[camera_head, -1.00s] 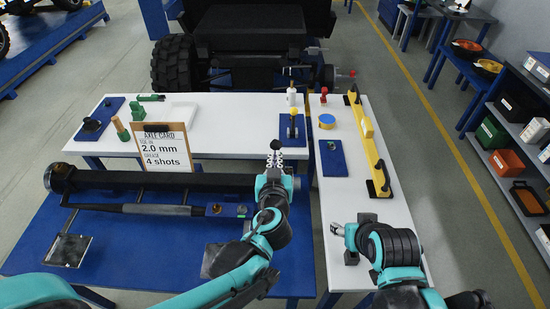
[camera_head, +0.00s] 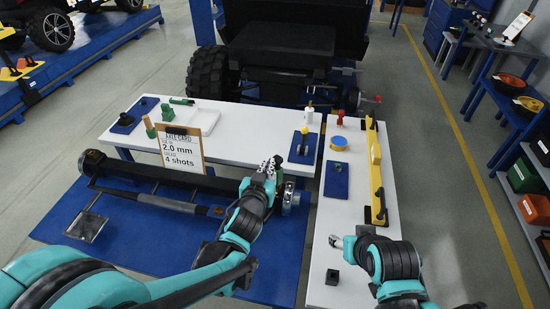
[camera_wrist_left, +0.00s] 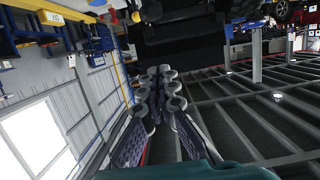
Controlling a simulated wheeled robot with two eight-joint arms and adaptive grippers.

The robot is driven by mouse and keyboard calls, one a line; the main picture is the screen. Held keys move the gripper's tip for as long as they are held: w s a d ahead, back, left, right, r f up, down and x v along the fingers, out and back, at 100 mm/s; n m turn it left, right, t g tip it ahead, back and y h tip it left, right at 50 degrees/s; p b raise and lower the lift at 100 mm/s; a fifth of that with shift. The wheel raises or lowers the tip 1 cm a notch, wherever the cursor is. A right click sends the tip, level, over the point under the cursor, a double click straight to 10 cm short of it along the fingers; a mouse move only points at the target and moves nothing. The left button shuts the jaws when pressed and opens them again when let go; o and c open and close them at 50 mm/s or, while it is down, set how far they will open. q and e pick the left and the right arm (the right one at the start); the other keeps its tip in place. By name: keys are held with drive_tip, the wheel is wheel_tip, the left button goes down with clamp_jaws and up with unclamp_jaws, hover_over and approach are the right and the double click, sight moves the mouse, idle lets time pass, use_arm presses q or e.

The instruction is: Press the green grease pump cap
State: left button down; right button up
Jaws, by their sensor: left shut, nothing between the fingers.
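Green parts show in the head view: an upright green piece (camera_head: 168,112) behind the card, and a small green-topped item (camera_head: 337,167) on a blue pad. I cannot tell for sure which is the grease pump cap. My left gripper (camera_head: 267,167) is shut and empty, above the right part of the long black tube, apart from both green parts. In the left wrist view its fingers (camera_wrist_left: 160,95) are together with nothing between them. My right gripper (camera_head: 336,241) is over the right white table; its jaws are too small to judge.
A card (camera_head: 181,150) reading "2.0 mm" and "4 shots" stands at the back white table's front edge. The black tube (camera_head: 150,173) lies on the blue bench (camera_head: 140,225).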

use_arm(q)
drive_tip(key=b, duration=0.2)
hover_over(276, 158)
drive_tip(key=s, duration=0.2)
wheel_tip(276, 158, down, 3)
wheel_tip(276, 158, down, 2)
drive_tip(key=shift+f+b, duration=0.1)
drive_tip(key=shift+b, duration=0.6)
drive_tip(key=shift+f, duration=0.65)
